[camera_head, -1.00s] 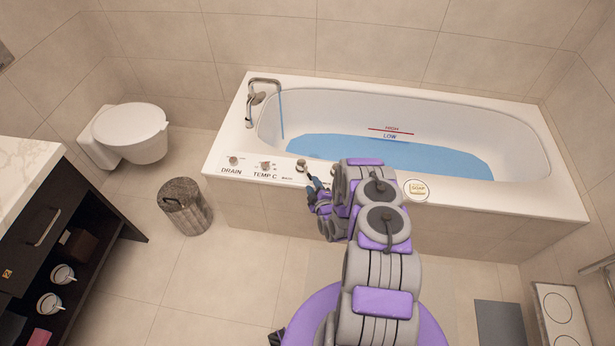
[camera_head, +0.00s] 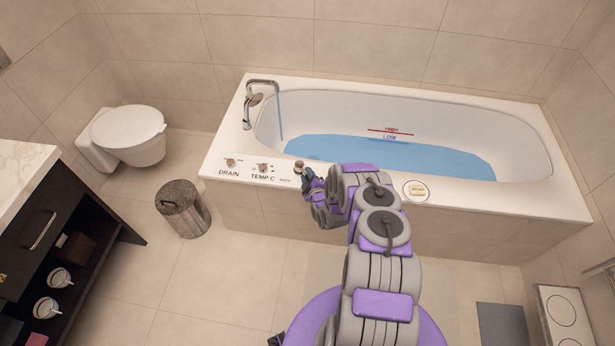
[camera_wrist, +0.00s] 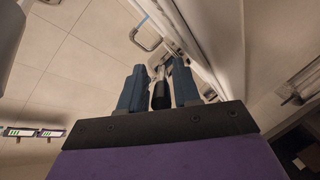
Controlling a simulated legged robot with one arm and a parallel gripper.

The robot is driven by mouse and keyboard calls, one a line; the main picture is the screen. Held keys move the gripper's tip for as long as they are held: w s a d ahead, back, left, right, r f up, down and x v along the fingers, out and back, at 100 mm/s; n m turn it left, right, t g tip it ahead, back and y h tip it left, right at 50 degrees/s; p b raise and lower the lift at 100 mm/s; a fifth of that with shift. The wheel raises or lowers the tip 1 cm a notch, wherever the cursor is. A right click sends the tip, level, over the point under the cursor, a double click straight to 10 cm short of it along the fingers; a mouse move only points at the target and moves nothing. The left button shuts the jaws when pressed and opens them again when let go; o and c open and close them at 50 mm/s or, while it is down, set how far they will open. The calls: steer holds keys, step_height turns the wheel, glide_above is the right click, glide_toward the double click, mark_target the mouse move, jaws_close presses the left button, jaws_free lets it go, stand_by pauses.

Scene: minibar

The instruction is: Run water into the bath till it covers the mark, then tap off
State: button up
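The white bathtub (camera_head: 540,195) holds blue water (camera_head: 345,149). Its surface edge lies around the LOW mark (camera_head: 390,137), below the red HIGH line (camera_head: 390,131). A thin blue stream falls from the chrome tap (camera_head: 262,83). On the tub's front rim are the DRAIN knob (camera_head: 231,162), the TEMP C knob (camera_head: 263,168) and a third knob (camera_head: 299,165). My gripper (camera_head: 309,174) is at the third knob. In the wrist view its blue fingers (camera_wrist: 159,85) are apart, with a dark knob-like piece (camera_wrist: 159,97) between them; firm contact is not clear.
A soap dish (camera_head: 417,190) sits on the front rim right of my arm. A bin (camera_head: 184,209) stands on the floor at left, near the toilet (camera_head: 128,135). A dark cabinet (camera_head: 50,240) is at far left. The floor between bin and tub is clear.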

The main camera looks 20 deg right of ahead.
steer(key=shift+a, duration=0.25)
jaws_close()
